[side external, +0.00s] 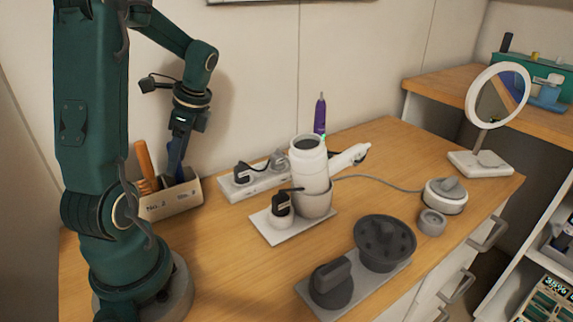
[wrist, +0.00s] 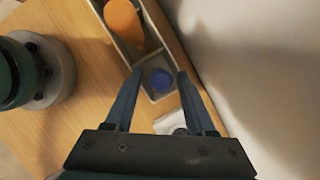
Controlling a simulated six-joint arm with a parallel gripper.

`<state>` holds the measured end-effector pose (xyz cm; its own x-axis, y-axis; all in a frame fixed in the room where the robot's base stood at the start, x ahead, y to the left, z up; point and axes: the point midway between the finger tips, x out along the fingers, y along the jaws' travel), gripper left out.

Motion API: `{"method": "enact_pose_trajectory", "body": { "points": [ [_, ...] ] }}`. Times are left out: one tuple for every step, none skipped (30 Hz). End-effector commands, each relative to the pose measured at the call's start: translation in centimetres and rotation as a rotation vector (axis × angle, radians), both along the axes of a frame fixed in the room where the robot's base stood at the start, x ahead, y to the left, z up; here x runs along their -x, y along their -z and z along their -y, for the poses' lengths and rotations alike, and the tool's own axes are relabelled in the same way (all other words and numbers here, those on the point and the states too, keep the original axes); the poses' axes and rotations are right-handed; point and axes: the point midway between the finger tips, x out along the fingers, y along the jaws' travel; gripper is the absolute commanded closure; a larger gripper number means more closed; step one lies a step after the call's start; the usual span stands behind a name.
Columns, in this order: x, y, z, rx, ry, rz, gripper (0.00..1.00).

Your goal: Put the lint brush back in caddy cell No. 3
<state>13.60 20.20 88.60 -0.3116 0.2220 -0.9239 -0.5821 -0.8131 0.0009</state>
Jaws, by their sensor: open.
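The caddy (side external: 172,203) stands by the wall, its front labelled No. 2 and No. 3. In the wrist view its rim (wrist: 135,62) frames the cells. A blue round end (wrist: 161,79), apparently of the lint brush, shows inside the caddy's end cell, on the No. 3 side. An orange-handled brush (side external: 145,160) stands in the neighbouring cell; its orange handle (wrist: 124,20) also shows in the wrist view. My gripper (side external: 175,172) points down over the end cell. In the wrist view its fingers (wrist: 160,75) are apart, one either side of the blue end, with no visible contact.
A power strip (side external: 240,185) lies right of the caddy along the wall. Dark grey diffuser parts (side external: 385,240) sit at the front. A round mirror (side external: 470,95) stands far right. The wall is close behind the caddy.

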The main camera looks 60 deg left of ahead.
Motion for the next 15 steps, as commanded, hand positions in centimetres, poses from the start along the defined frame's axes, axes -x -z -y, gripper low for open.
{"method": "enact_pose_trajectory", "body": {
  "points": [
    [-0.5,-1.0,0.2,-0.006,0.004,0.007,0.45],
    [-0.7,-1.6,0.4,-0.005,0.004,0.007,0.45],
    [-1.0,-2.4,0.5,-0.005,0.005,0.008,0.45],
    [-1.2,-3.1,0.7,-0.005,0.005,0.008,0.45],
    [-1.4,-3.7,0.8,-0.006,0.005,0.008,0.45],
    [-1.6,-4.6,1.1,-0.005,0.004,0.007,0.45],
    [-1.8,-5.1,1.2,-0.005,0.004,0.006,0.45],
    [-2.0,-5.6,1.3,-0.005,0.004,0.006,0.45],
    [-2.2,-6.2,1.5,-0.003,0.004,0.006,0.45],
    [-2.3,-6.7,1.6,-0.002,0.004,0.005,0.45],
    [-2.5,-7.2,1.8,-0.002,0.004,0.006,0.45],
    [-2.7,-7.6,1.8,-0.002,0.004,0.005,0.45],
    [-2.8,-7.9,1.9,-0.002,0.004,0.004,0.45],
    [-2.8,-8.2,1.9,-0.001,0.003,0.003,0.45],
    [-3.0,-8.5,2.0,-0.001,0.003,0.003,0.45]
  ]
}}
